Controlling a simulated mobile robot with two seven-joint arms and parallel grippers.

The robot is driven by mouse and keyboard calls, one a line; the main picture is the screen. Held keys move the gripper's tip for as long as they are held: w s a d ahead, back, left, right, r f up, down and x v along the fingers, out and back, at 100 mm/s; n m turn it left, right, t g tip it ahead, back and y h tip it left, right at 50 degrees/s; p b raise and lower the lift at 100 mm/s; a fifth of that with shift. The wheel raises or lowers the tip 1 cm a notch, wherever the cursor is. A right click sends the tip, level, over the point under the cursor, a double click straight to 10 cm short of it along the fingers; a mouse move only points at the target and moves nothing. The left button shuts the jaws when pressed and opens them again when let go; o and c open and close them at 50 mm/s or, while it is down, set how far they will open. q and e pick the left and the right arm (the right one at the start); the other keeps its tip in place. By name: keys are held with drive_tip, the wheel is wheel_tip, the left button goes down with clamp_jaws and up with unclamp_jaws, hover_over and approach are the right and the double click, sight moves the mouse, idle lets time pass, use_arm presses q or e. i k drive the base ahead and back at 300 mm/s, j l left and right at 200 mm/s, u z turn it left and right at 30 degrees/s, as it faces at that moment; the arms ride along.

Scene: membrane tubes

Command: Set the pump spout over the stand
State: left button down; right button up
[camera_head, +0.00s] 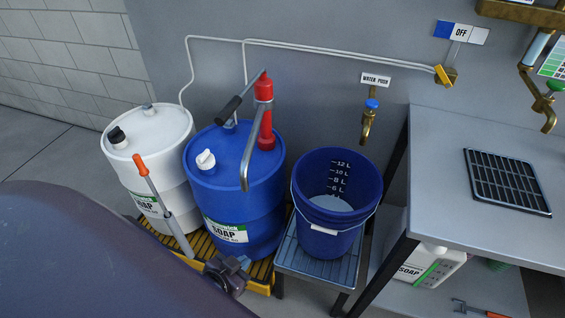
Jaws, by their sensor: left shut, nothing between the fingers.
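A red hand pump (266,122) with a black handle (229,110) stands on top of the blue drum (215,190). Its grey metal spout (245,172) bends forward and down, and its tip appears over the front right part of the drum, left of the stand. The low metal stand (288,262) is right of the drum and carries a blue bucket (318,225) with litre marks and something pale in the bottom. My left gripper (232,271) is low in front of the drum, shut and empty, apart from the spout. My right gripper is not in view.
A white drum (150,140) shares the yellow slatted pallet (262,287), with an orange-handled tool (153,192) in front. A brass tap (368,125) is above the bucket. A grey table (440,160) with a black grate is right. My dark arm fills the lower left.

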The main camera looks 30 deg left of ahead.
sight(260, 106)
drive_tip(key=u, duration=1.2)
